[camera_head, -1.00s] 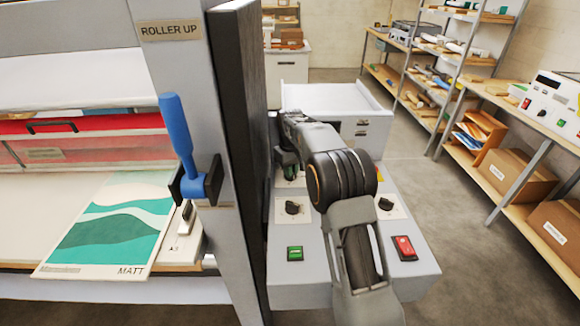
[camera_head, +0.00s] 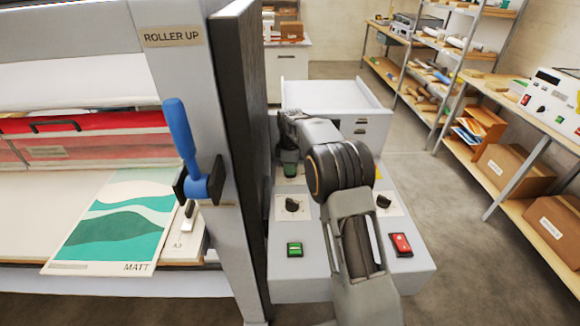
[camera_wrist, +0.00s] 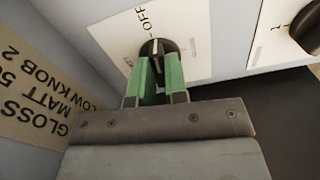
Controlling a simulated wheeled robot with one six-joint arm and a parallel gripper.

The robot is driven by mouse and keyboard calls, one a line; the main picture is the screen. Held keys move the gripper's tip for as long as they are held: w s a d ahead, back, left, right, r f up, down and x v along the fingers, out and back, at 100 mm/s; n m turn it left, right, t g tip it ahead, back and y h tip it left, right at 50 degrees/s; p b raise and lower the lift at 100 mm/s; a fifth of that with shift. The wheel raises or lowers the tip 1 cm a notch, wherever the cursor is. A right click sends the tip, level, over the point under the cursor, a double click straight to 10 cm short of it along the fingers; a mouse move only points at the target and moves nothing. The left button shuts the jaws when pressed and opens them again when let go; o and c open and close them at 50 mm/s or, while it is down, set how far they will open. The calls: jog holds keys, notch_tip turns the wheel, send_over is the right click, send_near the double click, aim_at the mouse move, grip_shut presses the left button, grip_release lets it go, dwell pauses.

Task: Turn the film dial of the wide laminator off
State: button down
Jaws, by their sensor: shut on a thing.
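The wide laminator has a grey control box (camera_head: 330,262) on its right side with several dials on pale plates. My gripper (camera_wrist: 159,68) has green fingers and is shut on a black dial (camera_wrist: 155,47) with a light pointer line. The dial's white plate (camera_wrist: 188,30) carries the word OFF above the knob in the wrist view. I cannot tell exactly which mark the pointer lines up with. In the head view my gripper (camera_head: 289,167) is at the back left dial, and my arm covers part of the box.
Two front dials, left (camera_head: 292,205) and right (camera_head: 383,201), stand near the green switch (camera_head: 295,249) and red switch (camera_head: 401,244). A dark upright panel (camera_head: 246,120) borders the box. A blue roller lever (camera_head: 185,140) is left. A printed label (camera_wrist: 35,95) lies beside the held dial.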

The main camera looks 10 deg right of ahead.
jog(key=shift+n, duration=0.6)
jog(key=c, duration=1.1)
grip_release()
jog(key=shift+c, duration=0.2)
notch_tip(320, 180, up, 14)
jog(key=shift+f, duration=0.1)
